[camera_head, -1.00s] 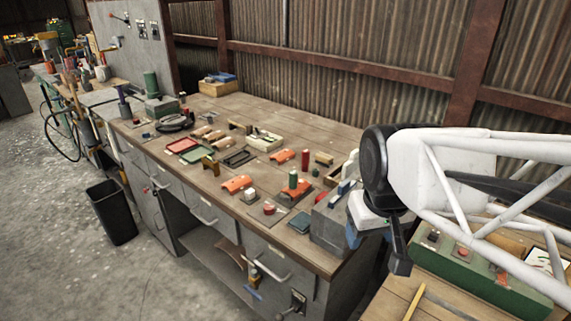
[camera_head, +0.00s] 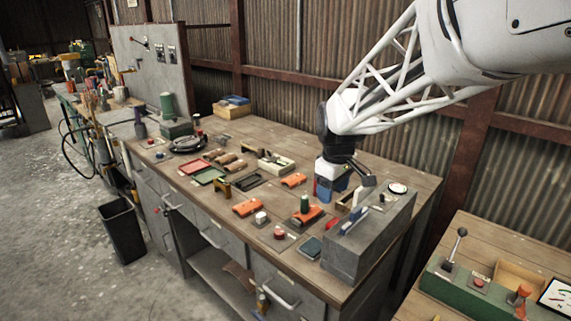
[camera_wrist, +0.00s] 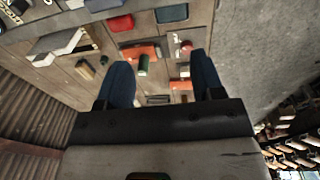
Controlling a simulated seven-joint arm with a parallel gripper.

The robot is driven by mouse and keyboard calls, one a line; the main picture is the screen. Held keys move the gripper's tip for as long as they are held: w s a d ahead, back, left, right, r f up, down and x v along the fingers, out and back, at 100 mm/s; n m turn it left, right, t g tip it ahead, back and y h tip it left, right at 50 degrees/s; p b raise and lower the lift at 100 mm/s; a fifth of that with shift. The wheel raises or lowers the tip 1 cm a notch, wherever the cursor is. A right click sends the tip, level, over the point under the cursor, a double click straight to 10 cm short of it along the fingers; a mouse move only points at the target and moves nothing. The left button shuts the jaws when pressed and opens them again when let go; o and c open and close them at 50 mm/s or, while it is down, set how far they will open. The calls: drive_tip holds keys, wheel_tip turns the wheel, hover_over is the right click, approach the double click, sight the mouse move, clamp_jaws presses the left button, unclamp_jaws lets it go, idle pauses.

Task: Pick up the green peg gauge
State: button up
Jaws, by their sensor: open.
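The green peg gauge (camera_head: 304,203) stands upright at an orange saddle-shaped piece (camera_head: 309,217) near the front right of the long workbench (camera_head: 262,120). In the wrist view the green peg (camera_wrist: 143,65) shows between my fingers, nearer the left one, in front of the orange piece (camera_wrist: 138,50). My gripper (camera_head: 328,192) is above the bench, just right of and behind the peg. In the wrist view my two blue fingers (camera_wrist: 162,70) are spread with nothing held. I cannot tell the exact height gap.
A grey box with slots (camera_head: 370,235) stands close to the right of the peg. A corrugated wall (camera_head: 290,50) runs behind the bench.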

sight(305, 205)
drive_tip(key=w+a+f+n, duration=0.1)
drive_tip(key=w+f+n, duration=0.1)
drive_tip(key=w, duration=0.3)
drive_tip(key=w+a+f+n, duration=0.1)
drive_tip(key=w+a+f, duration=0.1)
drive_tip(key=w+f, duration=0.2)
drive_tip(key=w+a+f+n+g, duration=0.1)
drive_tip(key=w+f, duration=0.3)
drive_tip(key=w, duration=0.4)
drive_tip(key=shift+w+a+n, duration=0.2)
drive_tip(key=shift+a+n, duration=0.35)
drive_tip(key=shift+n, duration=0.25)
drive_tip(key=shift+f, duration=1.3)
drive_tip(key=shift+s+d+f, duration=0.15)
drive_tip(key=shift+f, duration=2.45)
drive_tip(key=c, duration=1)
drive_tip(key=shift+r, duration=0.1)
